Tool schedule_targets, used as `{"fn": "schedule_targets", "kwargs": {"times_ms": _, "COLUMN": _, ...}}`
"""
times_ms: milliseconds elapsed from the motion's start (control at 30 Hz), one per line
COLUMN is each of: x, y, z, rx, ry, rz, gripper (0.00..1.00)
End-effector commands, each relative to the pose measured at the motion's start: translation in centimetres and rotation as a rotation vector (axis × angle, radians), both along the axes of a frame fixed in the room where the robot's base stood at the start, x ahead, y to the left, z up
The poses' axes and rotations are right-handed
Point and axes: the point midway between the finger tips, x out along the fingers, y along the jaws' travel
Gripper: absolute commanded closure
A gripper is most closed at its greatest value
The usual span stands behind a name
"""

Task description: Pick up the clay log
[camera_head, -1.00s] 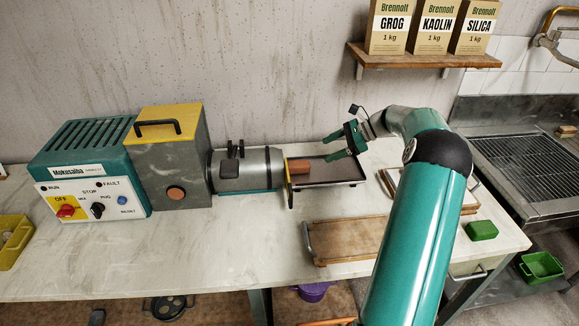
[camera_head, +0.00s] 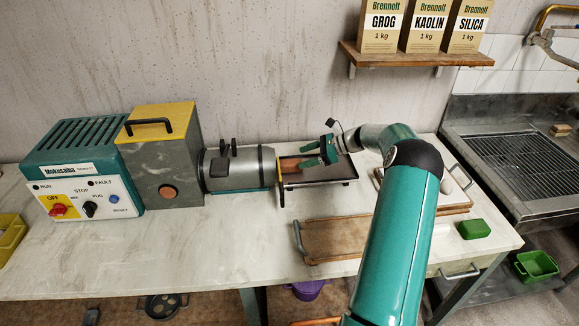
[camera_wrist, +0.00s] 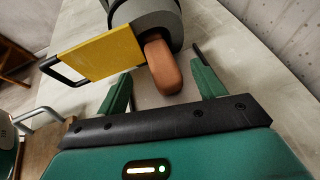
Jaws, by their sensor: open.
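The brown clay log (camera_head: 289,164) sticks out of the grey barrel of the pug mill (camera_head: 238,168), above the near end of a dark tray (camera_head: 335,181). In the wrist view the clay log (camera_wrist: 166,75) comes out of the barrel's mouth beside a yellow plate (camera_wrist: 103,52) with a black handle. My gripper (camera_head: 310,155) is open over the tray, close to the log's free end. In the wrist view its two green fingers (camera_wrist: 160,70) stand on either side of the log, with a gap to each. The log's inner end is hidden in the barrel.
A wooden board with handles (camera_head: 335,240) lies in front of the tray. Another board (camera_head: 455,204) with a pale round item lies at the right, by a green block (camera_head: 473,229). A shelf with bags (camera_head: 410,55) hangs above.

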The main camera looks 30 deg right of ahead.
Motion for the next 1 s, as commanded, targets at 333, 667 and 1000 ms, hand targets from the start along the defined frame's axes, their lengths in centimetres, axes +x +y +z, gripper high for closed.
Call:
{"fn": "schedule_targets", "kwargs": {"times_ms": 333, "x": 2.5, "y": 3.2, "z": -2.0, "rx": 0.002, "ry": 0.001, "rz": 0.005, "gripper": 0.31}}
{"fn": "schedule_targets", "kwargs": {"times_ms": 667, "x": 2.8, "y": 3.6, "z": -2.2, "rx": 0.001, "ry": 0.0, "rz": 0.003, "gripper": 0.41}}
{"fn": "schedule_targets", "kwargs": {"times_ms": 1000, "x": 2.8, "y": 3.6, "z": -2.2, "rx": 0.0, "ry": -0.001, "rz": 0.004, "gripper": 0.94}}
